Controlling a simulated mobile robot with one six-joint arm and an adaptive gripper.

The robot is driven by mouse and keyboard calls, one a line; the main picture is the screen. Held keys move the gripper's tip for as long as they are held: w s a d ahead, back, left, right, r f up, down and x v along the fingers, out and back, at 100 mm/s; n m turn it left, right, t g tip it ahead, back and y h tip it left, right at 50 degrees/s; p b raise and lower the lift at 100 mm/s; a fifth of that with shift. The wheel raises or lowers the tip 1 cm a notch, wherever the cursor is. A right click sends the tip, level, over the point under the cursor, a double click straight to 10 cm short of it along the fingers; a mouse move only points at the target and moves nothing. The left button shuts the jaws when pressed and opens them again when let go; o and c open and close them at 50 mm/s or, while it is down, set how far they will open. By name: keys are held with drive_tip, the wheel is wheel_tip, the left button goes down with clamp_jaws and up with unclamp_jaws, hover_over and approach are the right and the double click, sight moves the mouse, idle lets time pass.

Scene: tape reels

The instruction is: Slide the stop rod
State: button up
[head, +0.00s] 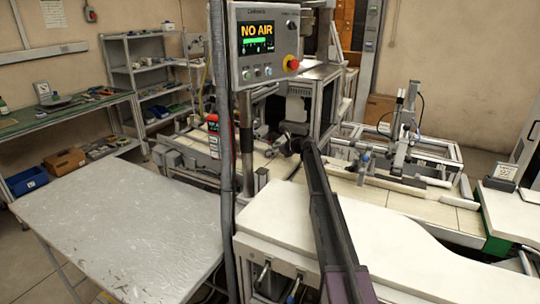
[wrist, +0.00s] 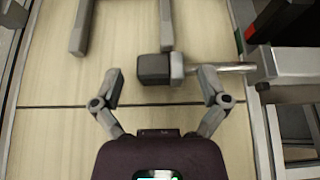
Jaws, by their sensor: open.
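In the wrist view, the stop rod (wrist: 232,67) is a shiny metal bar running left to right. Its left end carries a dark block (wrist: 153,69) with a grey collar. My gripper (wrist: 161,80) is open, with one finger left of the block and the other by the rod, right of the collar. The picture does not settle whether the fingers touch it. In the head view, my gripper (head: 288,143) is at the far end of my arm, over the pale machine bed; the rod is too small to tell there.
Grey rails (wrist: 82,27) lie on the pale panels (wrist: 55,75) above the gripper in the wrist view. In the head view, a control panel (head: 264,45) reads "NO AIR". A metal table (head: 120,230) at left is empty. A framed fixture (head: 400,135) stands at right.

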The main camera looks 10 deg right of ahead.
drive_tip(key=shift+x, duration=0.95)
